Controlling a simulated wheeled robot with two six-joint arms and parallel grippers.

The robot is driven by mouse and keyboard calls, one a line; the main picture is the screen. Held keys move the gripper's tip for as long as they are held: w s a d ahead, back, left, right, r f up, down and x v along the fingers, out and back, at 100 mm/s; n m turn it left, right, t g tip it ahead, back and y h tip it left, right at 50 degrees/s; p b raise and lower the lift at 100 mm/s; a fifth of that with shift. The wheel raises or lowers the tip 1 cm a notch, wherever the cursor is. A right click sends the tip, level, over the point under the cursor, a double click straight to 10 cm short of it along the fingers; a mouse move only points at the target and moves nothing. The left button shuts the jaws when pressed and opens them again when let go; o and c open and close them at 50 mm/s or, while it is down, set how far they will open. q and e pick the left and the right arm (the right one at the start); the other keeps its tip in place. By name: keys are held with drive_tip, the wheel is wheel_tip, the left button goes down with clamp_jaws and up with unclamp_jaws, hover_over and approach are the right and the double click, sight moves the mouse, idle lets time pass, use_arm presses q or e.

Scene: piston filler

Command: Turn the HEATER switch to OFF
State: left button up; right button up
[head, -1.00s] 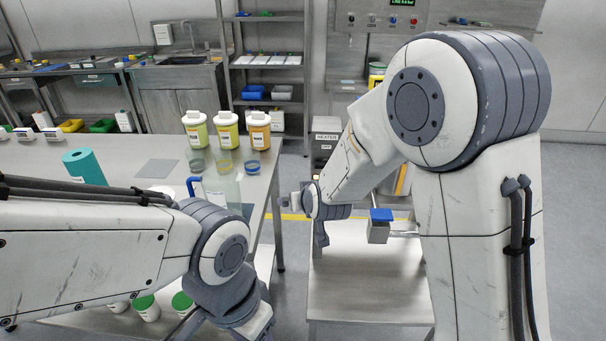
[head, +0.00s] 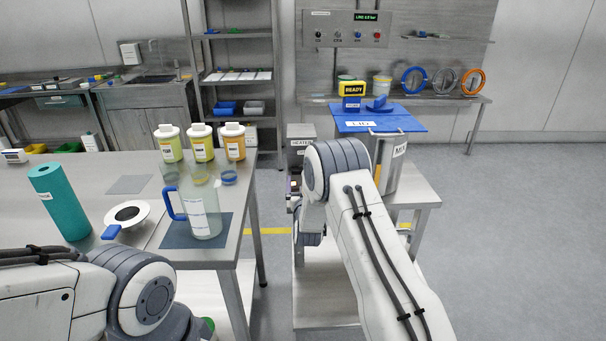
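The grey box labelled HEATER (head: 301,131) stands left of the steel hopper marked MIX (head: 388,165). My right forearm covers its lower right part, and I cannot make out the switch or its position. My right arm reaches up in front of the hopper. A small dark part, perhaps of my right gripper (head: 293,203), shows at the left edge of my wrist, below the HEATER label. Its fingers are too hidden to tell if they are open. My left arm lies at the lower left over the table, with its gripper out of view.
A blue lid (head: 410,121) lies on the hopper. The floor at right is clear.

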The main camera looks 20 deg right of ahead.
drive_tip(key=shift+x, duration=2.3)
